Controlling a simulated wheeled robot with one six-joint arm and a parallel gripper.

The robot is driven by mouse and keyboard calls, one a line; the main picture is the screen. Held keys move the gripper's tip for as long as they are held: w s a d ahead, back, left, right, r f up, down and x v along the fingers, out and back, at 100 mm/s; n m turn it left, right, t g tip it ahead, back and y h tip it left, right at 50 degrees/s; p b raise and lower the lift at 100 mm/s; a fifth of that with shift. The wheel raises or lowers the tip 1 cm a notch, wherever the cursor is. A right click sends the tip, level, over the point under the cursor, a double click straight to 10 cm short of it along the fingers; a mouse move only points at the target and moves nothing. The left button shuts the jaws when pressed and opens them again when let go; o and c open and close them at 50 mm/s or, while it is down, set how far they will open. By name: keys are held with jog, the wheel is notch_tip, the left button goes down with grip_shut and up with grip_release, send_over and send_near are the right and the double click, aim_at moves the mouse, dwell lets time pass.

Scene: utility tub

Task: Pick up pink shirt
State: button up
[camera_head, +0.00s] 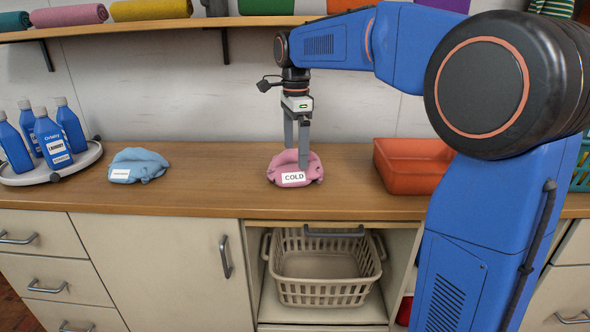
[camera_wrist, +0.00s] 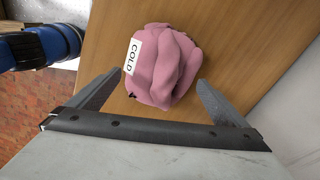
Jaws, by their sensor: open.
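The pink shirt (camera_head: 312,171) lies bunched up on the wooden counter in the head view, with a white label reading COLD on its front. It also shows in the wrist view (camera_wrist: 172,68), in front of the fingers, with the label at its left. My gripper (camera_head: 297,157) points down over the shirt in the head view, its fingers overlapping the shirt in the picture. In the wrist view my gripper (camera_wrist: 160,92) is open, with one finger on each side of the shirt's near end. I cannot tell whether the fingers touch the cloth.
A light blue cloth (camera_head: 139,165) with a label lies to the left on the counter (camera_head: 220,190). A tray (camera_head: 80,166) of several blue bottles stands at far left. A red-orange bin (camera_head: 412,179) is right of the shirt. A beige basket (camera_head: 325,287) sits below. A shelf (camera_head: 262,22) runs above.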

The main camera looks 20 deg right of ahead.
jog(key=shift+f, duration=1.05)
jog(key=c, duration=1.7)
jog(key=shift+c, duration=0.2)
jog(key=shift+r, duration=0.25)
jog(key=c, duration=0.7)
notch_tip(320, 180, up, 2)
jog(key=shift+r, duration=0.25)
grip_shut()
jog(key=shift+s+r, duration=0.2)
jog(key=shift+r, duration=0.05)
jog(key=s+a, duration=0.2)
jog(key=s, duration=0.6)
jog(key=s+a, duration=0.3)
jog(key=s, duration=0.5)
jog(key=shift+s+a, duration=0.25)
jog(key=shift+s, duration=0.1)
